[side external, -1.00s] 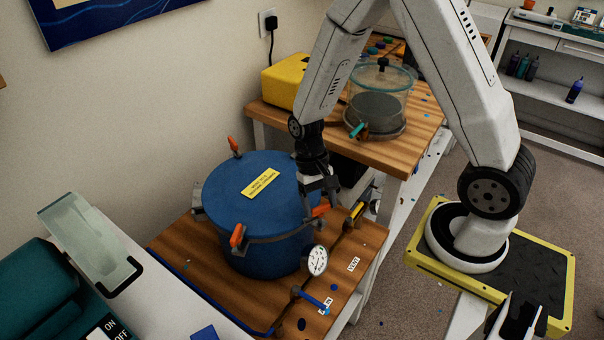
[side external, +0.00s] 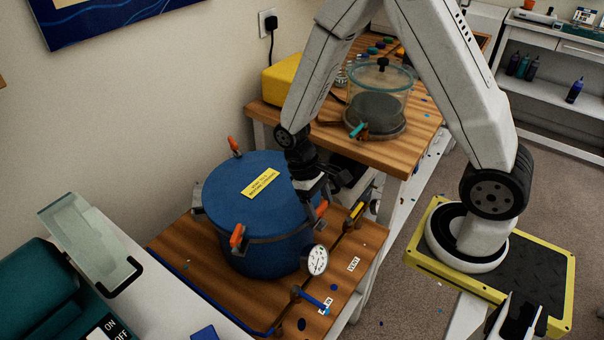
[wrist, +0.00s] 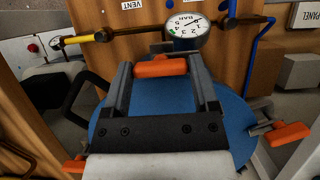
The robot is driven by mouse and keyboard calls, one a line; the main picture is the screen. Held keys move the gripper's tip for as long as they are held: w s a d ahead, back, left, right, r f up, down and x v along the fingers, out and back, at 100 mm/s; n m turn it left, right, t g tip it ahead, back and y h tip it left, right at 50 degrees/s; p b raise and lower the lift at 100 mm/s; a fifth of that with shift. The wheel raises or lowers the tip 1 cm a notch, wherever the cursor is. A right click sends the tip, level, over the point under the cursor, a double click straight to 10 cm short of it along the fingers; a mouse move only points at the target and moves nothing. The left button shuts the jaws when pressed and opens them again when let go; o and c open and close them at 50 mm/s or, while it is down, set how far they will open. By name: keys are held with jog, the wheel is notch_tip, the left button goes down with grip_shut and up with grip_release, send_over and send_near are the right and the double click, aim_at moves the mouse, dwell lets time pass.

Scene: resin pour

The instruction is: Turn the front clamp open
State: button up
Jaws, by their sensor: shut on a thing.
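The blue pressure pot (side external: 262,190) stands on the wooden bench with a yellow label on its lid. An orange-handled clamp (side external: 321,208) sits at its rim on the side nearest my arm, beside the gauge. My gripper (side external: 319,200) is at this clamp. In the wrist view my gripper (wrist: 161,72) has its two fingers on either side of the orange handle (wrist: 160,67), shut on it. Two other orange clamps show on the rim, one at the left front (side external: 237,236) and one at the back (side external: 235,145). My gripper's palm hides part of the lid.
A pressure gauge (side external: 317,260) stands close to the gripped clamp. A pipe with a yellow valve handle (side external: 357,211) and a blue valve handle (side external: 315,300) runs along the bench. A clear chamber (side external: 380,95) stands on the bench behind my arm.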

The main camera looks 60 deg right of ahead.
aim_at(321, 207)
jog(key=o, duration=1.1)
jog(key=shift+v, duration=3.9)
jog(key=shift+s+r+t, duration=0.45)
jog(key=shift+s+t, duration=0.15)
jog(key=shift+t, duration=0.55)
jog(key=shift+s+r+t, duration=0.45)
jog(key=shift+s+t, duration=0.1)
jog(key=shift+t, duration=0.65)
jog(key=shift+s+r+t, duration=0.5)
jog(key=shift+s+t, duration=0.1)
jog(key=shift+t, duration=0.55)
